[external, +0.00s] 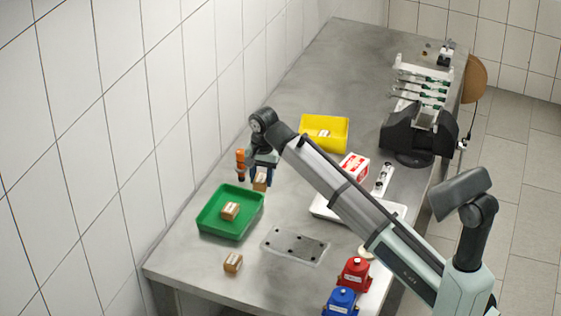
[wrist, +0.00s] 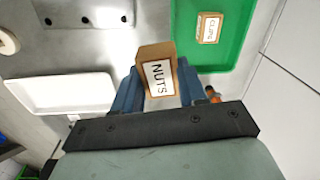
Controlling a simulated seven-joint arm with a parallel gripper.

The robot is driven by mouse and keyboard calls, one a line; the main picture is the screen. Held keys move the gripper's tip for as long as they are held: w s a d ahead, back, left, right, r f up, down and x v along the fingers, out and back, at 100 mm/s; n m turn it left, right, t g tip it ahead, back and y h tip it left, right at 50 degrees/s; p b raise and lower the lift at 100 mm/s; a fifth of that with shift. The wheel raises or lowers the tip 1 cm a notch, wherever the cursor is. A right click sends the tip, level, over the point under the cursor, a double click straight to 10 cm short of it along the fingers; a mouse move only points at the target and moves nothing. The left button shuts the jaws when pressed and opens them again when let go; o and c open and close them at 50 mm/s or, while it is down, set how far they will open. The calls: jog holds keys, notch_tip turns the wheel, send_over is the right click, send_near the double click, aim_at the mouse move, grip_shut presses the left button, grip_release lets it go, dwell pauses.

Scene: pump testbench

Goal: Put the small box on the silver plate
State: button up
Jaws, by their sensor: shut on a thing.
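My gripper (external: 261,172) is shut on a small cardboard box (external: 260,183) and holds it above the table, just behind the green tray. In the wrist view the box (wrist: 158,76) sits between my blue fingers (wrist: 157,88), with a white label reading "NUTS". The silver plate (external: 296,246), flat with several dark holes, lies on the table right of the green tray. Part of it (wrist: 88,14) shows at the top left of the wrist view, apart from the box. Whether anything is under the held box is hidden.
The green tray (external: 205,222) holds a small box (wrist: 209,28) labelled "CLIPS". Another small box (external: 233,262) lies near the table's front edge. A yellow bin (external: 337,142), a white tray (wrist: 62,94), and red (external: 354,274) and blue (external: 341,302) items stand around.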

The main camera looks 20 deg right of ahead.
jog(key=s+d+f, duration=0.1)
jog(key=s+d, duration=0.1)
jog(key=s, duration=0.6)
jog(key=m, duration=0.2)
send_over(295, 245)
jog(key=shift+f, duration=6.05)
jog(key=shift+f, duration=0.1)
jog(key=o, duration=1.2)
jog(key=shift+o, duration=0.2)
notch_tip(295, 245, up, 12)
